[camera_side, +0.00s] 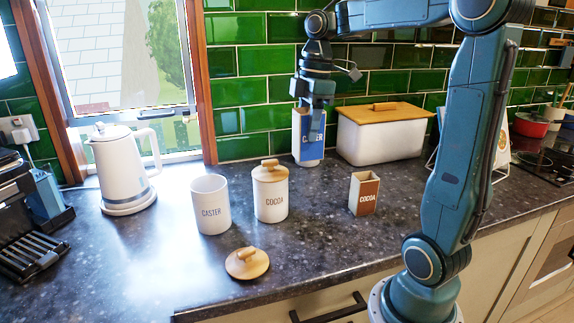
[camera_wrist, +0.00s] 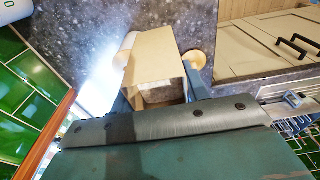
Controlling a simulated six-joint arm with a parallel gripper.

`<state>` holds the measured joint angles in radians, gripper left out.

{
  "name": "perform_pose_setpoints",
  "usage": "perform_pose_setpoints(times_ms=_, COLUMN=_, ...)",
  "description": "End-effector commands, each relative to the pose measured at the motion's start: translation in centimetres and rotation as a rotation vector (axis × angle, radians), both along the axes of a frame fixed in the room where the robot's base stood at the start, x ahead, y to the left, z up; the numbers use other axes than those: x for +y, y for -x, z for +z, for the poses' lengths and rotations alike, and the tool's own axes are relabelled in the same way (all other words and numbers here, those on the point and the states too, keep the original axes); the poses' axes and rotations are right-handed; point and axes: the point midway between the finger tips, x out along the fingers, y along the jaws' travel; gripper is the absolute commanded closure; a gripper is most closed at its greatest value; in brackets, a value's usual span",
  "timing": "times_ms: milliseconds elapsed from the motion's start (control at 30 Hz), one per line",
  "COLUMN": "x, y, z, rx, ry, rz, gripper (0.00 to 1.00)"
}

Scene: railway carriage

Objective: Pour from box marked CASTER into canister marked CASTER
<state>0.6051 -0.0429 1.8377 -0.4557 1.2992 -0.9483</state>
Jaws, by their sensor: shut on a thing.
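The box marked CASTER (camera_side: 309,146) is blue and white and upright near the back wall. My gripper (camera_side: 317,112) is shut on its upper part and covers some of the lettering. I cannot tell whether its base touches the counter. In the wrist view the box (camera_wrist: 155,58) is between my fingers, its tan side and open end showing; its contents are unclear. The canister marked CASTER (camera_side: 210,206) is white, upright and open-topped, left of and nearer than the box. A wooden lid (camera_side: 247,263) lies on the counter in front of it.
A lidded COCOA canister (camera_side: 270,196) stands between the CASTER canister and the box. A brown COCOA box (camera_side: 364,194) stands to the right. A white bread bin (camera_side: 380,139) is close right of my gripper. A white kettle (camera_side: 122,168) stands left. The front counter is mostly clear.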

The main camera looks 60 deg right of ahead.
Motion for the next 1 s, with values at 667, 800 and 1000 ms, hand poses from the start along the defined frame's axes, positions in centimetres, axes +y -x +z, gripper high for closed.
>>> perform_pose_setpoints(times_ms=667, x=0.1, y=-0.3, z=0.0, rx=0.000, ry=0.000, rz=-0.011, gripper=0.89)
perform_pose_setpoints(times_ms=800, x=0.6, y=-1.3, z=-0.1, rx=0.002, ry=0.001, rz=-0.048, gripper=0.89)
perform_pose_setpoints(times_ms=1000, x=2.0, y=-3.9, z=-0.3, rx=0.009, ry=0.002, rz=-0.161, gripper=0.89)
